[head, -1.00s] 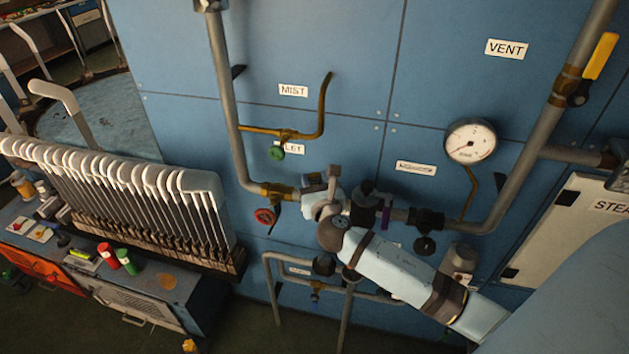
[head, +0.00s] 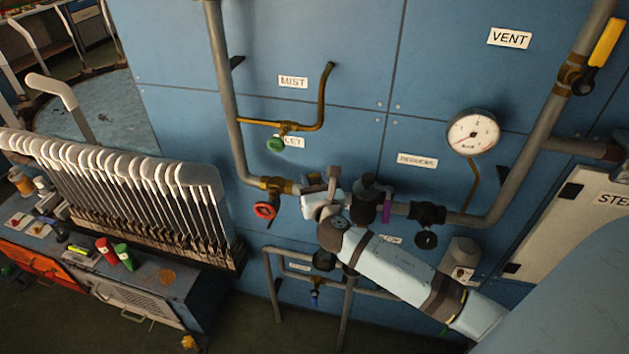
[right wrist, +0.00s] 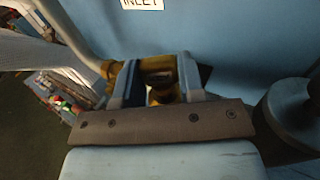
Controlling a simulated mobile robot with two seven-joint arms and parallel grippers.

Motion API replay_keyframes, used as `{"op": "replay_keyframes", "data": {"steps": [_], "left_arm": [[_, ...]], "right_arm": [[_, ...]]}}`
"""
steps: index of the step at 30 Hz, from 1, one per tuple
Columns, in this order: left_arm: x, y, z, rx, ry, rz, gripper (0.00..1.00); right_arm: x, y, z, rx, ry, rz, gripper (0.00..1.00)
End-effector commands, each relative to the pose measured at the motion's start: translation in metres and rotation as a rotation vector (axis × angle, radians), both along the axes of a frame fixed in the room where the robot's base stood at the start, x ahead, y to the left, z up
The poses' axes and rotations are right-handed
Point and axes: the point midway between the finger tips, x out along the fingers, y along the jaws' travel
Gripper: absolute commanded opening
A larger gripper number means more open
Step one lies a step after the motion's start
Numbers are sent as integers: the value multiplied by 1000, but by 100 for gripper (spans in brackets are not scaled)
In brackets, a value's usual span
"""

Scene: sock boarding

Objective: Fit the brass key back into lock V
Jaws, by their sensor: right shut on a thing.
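My right gripper (head: 322,182) is in front of the pipework on the blue wall, just right of the red handwheel (head: 265,210). In the right wrist view its two fingers (right wrist: 158,80) stand on either side of a brass-coloured piece, which I take to be the brass key (right wrist: 158,88); its shape is blurred and partly hidden. In the head view the key is hidden by the gripper. Right of the gripper is a dark fitting (head: 365,198) with a purple tag (head: 386,208). I cannot tell which part is lock V. My left gripper is not in view.
A grey pipe (head: 229,115) runs down left of the gripper, with a green-handled valve (head: 276,145). A gauge (head: 473,133) and a yellow lever (head: 606,42) are at right. A rack of white-topped boards (head: 130,180) stands at left above a bench.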

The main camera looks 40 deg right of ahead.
Motion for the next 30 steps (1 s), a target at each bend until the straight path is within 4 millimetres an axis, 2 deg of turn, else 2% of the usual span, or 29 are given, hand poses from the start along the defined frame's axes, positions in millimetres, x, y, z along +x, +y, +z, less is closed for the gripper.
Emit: {"op": "replay_keyframes", "data": {"steps": [18,19,22,30], "left_arm": [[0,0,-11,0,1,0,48],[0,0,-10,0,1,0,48],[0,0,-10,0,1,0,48],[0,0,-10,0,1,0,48]], "right_arm": [[0,0,-16,0,1,0,6],[0,0,-15,0,0,0,43],[0,0,-15,0,0,0,66],[0,0,-15,0,1,0,66]]}}
